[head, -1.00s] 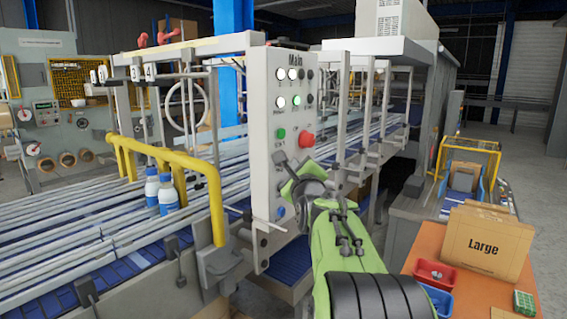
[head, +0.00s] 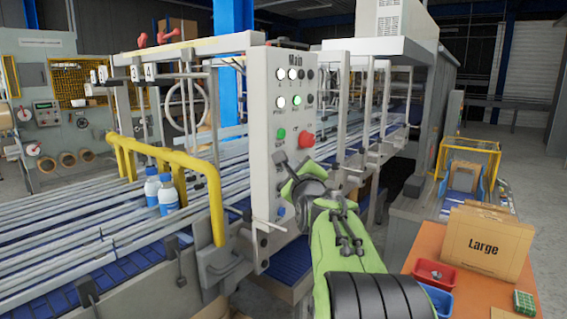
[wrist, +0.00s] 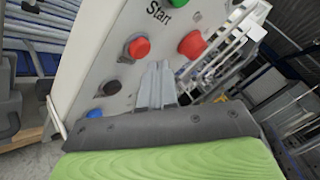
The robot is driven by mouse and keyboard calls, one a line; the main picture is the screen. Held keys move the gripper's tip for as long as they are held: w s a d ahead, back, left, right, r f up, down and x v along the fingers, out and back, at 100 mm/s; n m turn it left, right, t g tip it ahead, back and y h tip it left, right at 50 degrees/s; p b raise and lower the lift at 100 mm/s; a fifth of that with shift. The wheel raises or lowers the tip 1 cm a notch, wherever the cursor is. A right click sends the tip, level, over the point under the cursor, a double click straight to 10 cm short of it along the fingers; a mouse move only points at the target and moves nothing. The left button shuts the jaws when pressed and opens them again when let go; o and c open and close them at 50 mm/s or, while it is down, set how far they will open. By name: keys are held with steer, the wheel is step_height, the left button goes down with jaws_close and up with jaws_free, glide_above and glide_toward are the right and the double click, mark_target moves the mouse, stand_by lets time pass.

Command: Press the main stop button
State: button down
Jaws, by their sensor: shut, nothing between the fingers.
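The white "Main" control panel (head: 272,120) stands upright in front of the conveyor. A large red knob (head: 306,140) sticks out at its right side and shows in the wrist view (wrist: 192,44). A second red button (wrist: 139,48) sits on the panel left of it, below the "Start" label; my gripper hides it in the head view. I cannot read a stop label on either. My gripper (wrist: 160,68) is shut and empty, its tips close to the panel between and just below the two red buttons. Whether they touch the panel I cannot tell.
A green button (head: 281,134) is above my gripper on the panel, and a blue button (wrist: 95,113) is low on it. A yellow rail (head: 165,155) and two bottles (head: 168,196) are left. An orange table (head: 470,285) with a "Large" box (head: 487,245) is right.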

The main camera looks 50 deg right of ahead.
steer(key=shift+w, duration=0.1)
steer(key=shift+w, duration=0.35)
steer(key=shift+w+a, duration=0.1)
steer(key=shift+w, duration=0.4)
stand_by(0.9)
steer(key=shift+s+b, duration=0.35)
steer(key=shift+s, duration=0.55)
steer(key=s, duration=0.1)
steer(key=s+b, duration=0.1)
steer(key=s, duration=0.3)
steer(key=shift+d, duration=0.3)
stand_by(0.4)
